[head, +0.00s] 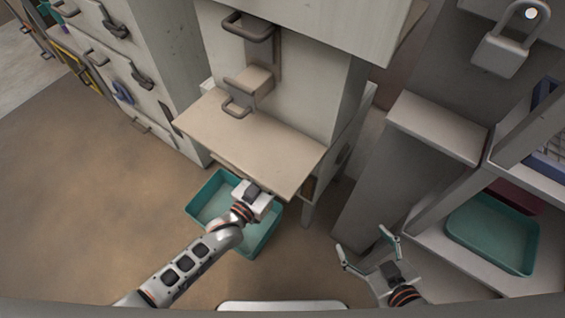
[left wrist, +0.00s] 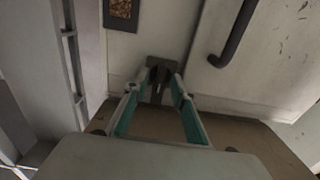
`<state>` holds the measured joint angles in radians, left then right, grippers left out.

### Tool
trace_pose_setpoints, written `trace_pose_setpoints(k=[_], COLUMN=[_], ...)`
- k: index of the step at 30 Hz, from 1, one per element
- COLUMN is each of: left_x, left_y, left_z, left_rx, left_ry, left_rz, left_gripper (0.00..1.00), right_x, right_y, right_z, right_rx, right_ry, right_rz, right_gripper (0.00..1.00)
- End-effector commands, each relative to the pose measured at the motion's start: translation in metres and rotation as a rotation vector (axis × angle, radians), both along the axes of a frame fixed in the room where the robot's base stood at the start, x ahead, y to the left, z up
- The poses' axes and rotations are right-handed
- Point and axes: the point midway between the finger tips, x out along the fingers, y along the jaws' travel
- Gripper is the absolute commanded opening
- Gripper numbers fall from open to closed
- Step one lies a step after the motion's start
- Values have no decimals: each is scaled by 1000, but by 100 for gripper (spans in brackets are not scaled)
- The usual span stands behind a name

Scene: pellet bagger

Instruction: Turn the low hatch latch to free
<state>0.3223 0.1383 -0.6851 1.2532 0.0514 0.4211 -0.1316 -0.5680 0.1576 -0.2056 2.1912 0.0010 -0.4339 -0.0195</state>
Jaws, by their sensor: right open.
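The low hatch latch (left wrist: 158,74), a small dark brown piece on a pale panel, shows in the left wrist view just beyond my left gripper (left wrist: 155,88). The fingers, with teal inner pads, stand apart on either side of it, with a gap visible around its narrow part. Whether they touch it is unclear. In the head view my left gripper (head: 257,193) is low at the front edge of the machine's beige shelf (head: 250,140), which hides its fingertips and the latch. My right gripper (head: 368,252) is open and empty, at the lower right.
A teal bin (head: 262,235) stands on the floor below the left gripper. A dark bar handle (left wrist: 235,38) and a pellet window (left wrist: 121,10) are near the latch. A large padlock (head: 503,48) and a teal tray (head: 493,232) are at right. Floor at left is clear.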

Motion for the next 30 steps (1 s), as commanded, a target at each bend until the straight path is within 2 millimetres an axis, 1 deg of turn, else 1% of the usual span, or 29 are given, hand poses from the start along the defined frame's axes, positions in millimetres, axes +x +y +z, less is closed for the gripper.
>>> trace_pose_setpoints(k=[2, 7, 15, 21, 24, 30], left_x=[-1, -11, -43, -62, -67, -71], left_y=[1, 8, 31, 44, 47, 49], left_z=[0, -2, -1, -4, -7, -11], left_rx=[0, 0, 1, 4, 6, 9], left_ry=[1, 2, 2, 5, 10, 16], left_rz=[0, 0, 0, -1, -2, -3], left_gripper=[26, 26, 26, 26, 26, 26], right_x=[-5, -4, -3, -3, -3, -4], right_y=[1, 0, 0, 0, 0, 0], right_z=[-3, -2, -2, -2, -2, -4], right_rx=[2, 1, 1, 0, 0, 1], right_ry=[11, 9, 6, 5, 7, 9], right_rz=[-3, -1, 0, 0, 1, 1], right_gripper=[75, 75, 75, 75, 75, 75])
